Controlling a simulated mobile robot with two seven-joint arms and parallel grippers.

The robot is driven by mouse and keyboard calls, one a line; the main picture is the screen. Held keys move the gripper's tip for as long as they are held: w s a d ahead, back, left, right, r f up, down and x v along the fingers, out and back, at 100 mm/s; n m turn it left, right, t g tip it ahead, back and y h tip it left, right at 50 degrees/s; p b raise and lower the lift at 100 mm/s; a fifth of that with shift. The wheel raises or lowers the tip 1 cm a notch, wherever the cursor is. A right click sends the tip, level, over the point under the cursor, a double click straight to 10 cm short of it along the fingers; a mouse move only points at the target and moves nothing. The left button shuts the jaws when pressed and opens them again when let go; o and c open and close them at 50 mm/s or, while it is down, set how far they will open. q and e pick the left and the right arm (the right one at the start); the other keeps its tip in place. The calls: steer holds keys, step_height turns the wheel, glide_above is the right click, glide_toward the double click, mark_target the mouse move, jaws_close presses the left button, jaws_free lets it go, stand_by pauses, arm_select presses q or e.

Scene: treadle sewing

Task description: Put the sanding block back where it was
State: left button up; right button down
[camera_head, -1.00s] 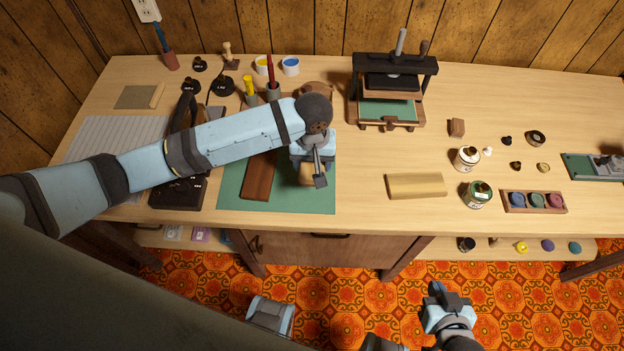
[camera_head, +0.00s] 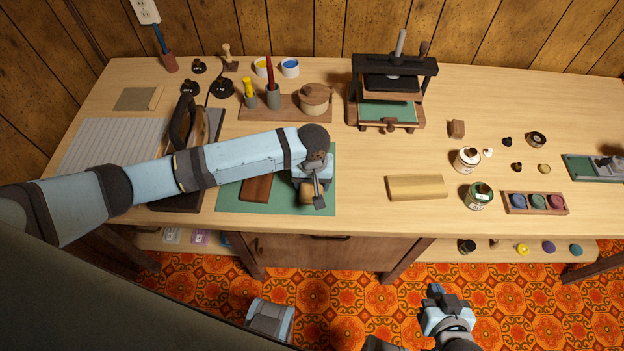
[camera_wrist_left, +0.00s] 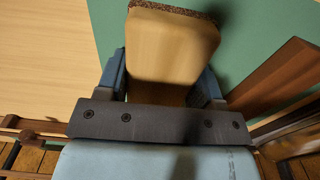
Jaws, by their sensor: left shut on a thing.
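The sanding block (camera_wrist_left: 170,45) is a light wooden block with a dark gritty edge. In the left wrist view it sits between the two fingers of my left gripper (camera_wrist_left: 165,85), which is shut on it. In the head view the left gripper (camera_head: 313,188) is over the right part of the green mat (camera_head: 290,208), and only a bit of the block shows beneath it. I cannot tell whether the block touches the mat. My right gripper (camera_head: 444,303) is in front of the bench over the floor, away from the block; its fingertips are too small to judge.
A dark wooden piece (camera_head: 257,188) lies on the mat left of the gripper, partly under my arm. A pale wooden block (camera_head: 416,187) lies to the right. A press (camera_head: 390,90) and a rack (camera_head: 285,108) with pots stand behind. Bench between mat and pale block is clear.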

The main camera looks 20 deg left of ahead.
arm_select(q)
steer(key=o, duration=1.2)
step_height(320, 180, up, 12)
steer(key=shift+r+p, duration=0.15)
steer(key=shift+p, duration=0.25)
